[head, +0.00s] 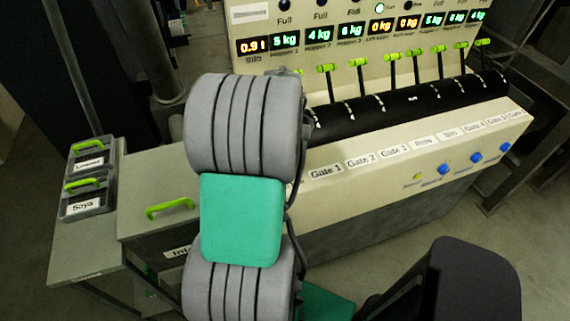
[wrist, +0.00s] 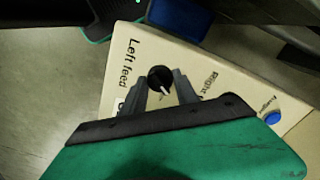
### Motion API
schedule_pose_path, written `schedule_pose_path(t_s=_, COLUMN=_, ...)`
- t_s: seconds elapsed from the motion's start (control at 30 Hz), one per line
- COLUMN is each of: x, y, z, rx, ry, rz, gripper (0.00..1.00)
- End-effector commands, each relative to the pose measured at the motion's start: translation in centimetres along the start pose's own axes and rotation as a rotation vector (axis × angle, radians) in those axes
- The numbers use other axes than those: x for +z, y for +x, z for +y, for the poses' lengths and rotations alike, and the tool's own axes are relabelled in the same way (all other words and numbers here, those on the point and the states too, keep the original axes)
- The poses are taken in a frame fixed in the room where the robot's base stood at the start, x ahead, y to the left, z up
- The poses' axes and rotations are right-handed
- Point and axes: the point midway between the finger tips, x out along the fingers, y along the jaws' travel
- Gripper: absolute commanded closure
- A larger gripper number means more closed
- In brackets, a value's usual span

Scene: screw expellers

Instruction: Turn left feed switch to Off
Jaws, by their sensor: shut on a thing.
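In the wrist view, the left feed switch (wrist: 157,74) is a round black knob with a white pointer line. It sits on a cream panel (wrist: 118,66) beside the printed words "Left feed". My gripper (wrist: 160,82) has one dark finger on each side of the knob, and it is shut on it. The pointer slants toward the gripper's palm. The position labels near it are partly covered by the fingers. In the head view my arm stands in front, and neither the gripper nor this switch shows there.
In the wrist view, a "Right" label (wrist: 207,84) and a blue button (wrist: 272,118) lie to the right on the panel. The head view shows the console with gate levers (head: 326,69), blue knobs (head: 476,158), lit displays, and two lidded bins (head: 88,205) at left.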

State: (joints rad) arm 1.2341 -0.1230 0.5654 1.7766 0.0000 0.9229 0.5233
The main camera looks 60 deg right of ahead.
Motion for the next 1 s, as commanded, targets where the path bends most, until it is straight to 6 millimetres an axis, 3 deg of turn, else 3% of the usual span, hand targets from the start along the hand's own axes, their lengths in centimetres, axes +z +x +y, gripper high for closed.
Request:
schedule_pose_path(t_s=0.5, x=-0.04, y=-0.02, z=-0.03, rx=-0.001, ry=-0.437, rz=0.001, gripper=1.0)
schedule_pose_path(t_s=1.0, x=-0.04, y=-0.05, z=-0.02, rx=0.0, ry=-0.593, rz=0.001, gripper=1.0)
